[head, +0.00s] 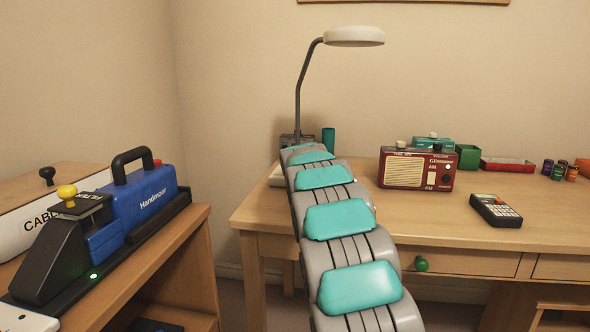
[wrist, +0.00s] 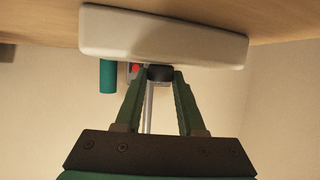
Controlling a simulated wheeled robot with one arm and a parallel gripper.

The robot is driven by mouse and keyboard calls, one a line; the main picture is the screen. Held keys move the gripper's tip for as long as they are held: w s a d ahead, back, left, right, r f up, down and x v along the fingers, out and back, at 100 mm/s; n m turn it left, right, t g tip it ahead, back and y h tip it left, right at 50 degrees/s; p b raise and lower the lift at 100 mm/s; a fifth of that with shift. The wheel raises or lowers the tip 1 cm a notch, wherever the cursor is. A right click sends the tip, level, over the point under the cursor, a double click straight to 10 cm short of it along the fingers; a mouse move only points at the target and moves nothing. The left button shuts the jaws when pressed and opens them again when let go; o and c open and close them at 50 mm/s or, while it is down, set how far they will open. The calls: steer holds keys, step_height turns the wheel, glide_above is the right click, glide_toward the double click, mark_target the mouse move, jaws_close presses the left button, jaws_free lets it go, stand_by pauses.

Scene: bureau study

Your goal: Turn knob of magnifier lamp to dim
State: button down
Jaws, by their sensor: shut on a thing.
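The magnifier lamp has a pale round head (head: 354,36) and a thin grey curved stem (head: 300,85) at the back left of the desk. Its white base (wrist: 163,30) fills the top of the wrist view, which looks upside down. A small dark knob (wrist: 160,73) sits at the base's edge. My gripper (wrist: 161,78) has its green fingers on either side of the knob and is shut on it. In the head view my arm hides the gripper, the knob and most of the base. The knob's setting cannot be read.
Near the lamp is a teal cup (head: 328,140). A red radio (head: 417,168) and a calculator (head: 496,210) stand to the right on the desk (head: 340,205). A blue machine (head: 140,200) stands on the left cabinet. The desk's front middle is fairly clear.

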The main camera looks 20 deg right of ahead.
steer(key=shift+f+h, duration=0.1)
steer(key=shift+h, duration=0.2)
steer(key=m+g+h+b, duration=0.1)
steer(key=m+b, duration=0.1)
steer(key=b, duration=0.1)
steer(key=shift+a+f+h+b, duration=0.1)
steer(key=shift+a+h+b, duration=0.05)
steer(key=shift+h+b, duration=0.15)
steer(key=shift+w+m+h+b, duration=0.1)
steer(key=shift+m+h+b, duration=0.2)
steer(key=shift+m+b, duration=0.15)
steer(key=shift+a+r+m+g+h+b, duration=0.1)
steer(key=shift+r+m+g+h+b, duration=0.25)
steer(key=shift+b, duration=0.3)
stand_by(1.3)
steer(key=c, duration=0.5)
jaws_free()
steer(key=shift+f, duration=0.1)
steer(key=shift+b+v, duration=0.3)
steer(key=shift+v, duration=3.6)
